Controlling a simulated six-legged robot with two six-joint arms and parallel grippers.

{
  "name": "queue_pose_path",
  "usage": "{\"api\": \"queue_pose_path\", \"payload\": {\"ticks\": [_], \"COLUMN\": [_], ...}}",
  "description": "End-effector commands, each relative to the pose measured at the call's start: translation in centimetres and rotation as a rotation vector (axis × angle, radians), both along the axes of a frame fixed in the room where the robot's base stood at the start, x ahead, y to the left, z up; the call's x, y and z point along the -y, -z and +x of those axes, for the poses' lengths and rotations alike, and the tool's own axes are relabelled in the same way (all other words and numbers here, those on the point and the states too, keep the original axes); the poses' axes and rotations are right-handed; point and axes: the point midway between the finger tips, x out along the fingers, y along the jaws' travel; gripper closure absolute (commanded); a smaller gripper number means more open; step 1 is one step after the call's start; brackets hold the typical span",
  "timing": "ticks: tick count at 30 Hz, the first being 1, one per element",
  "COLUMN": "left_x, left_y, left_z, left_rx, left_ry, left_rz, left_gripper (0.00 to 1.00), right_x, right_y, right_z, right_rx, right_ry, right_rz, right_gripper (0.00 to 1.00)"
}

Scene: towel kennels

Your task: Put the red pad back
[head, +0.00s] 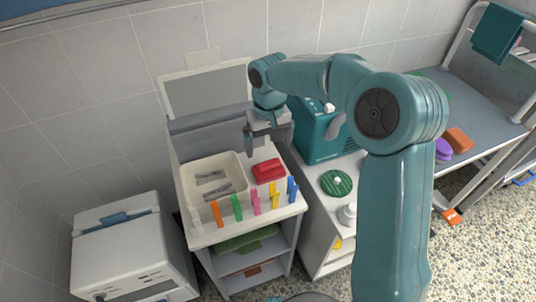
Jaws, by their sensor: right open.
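The red pad (268,170) lies on the pale top of the small cabinet (206,238), to the right of a cream tray. My right gripper (265,148) is above and just behind the red pad, pointing down, with its jaws open and nothing seen between them. It looks apart from the pad, though the exact gap is hard to tell. My right arm comes in from the lower right and hides part of the bench behind it. My left gripper is not in view.
A cream tray (184,190) holds grey clips. Several coloured pegs (237,207) stand along the cabinet's front edge. A teal machine (314,138) and green disc (336,183) are to the right. Purple (443,149) and orange (459,140) pads lie on the far-right table.

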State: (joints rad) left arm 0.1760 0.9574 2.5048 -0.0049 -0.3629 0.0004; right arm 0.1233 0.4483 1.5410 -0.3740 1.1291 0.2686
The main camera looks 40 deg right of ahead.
Motion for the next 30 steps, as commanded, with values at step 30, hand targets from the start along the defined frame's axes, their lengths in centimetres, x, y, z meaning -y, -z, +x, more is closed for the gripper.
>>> {"api": "queue_pose_path", "payload": {"ticks": [30], "left_x": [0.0], "left_y": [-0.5], "left_z": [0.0], "left_rx": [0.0], "left_ry": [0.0], "left_rz": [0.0], "left_gripper": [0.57], "right_x": [0.0], "right_y": [-3.3], "right_z": [-0.2], "right_rx": [-0.001], "right_ry": [0.0], "right_rz": [0.0], "right_gripper": [0.0]}}
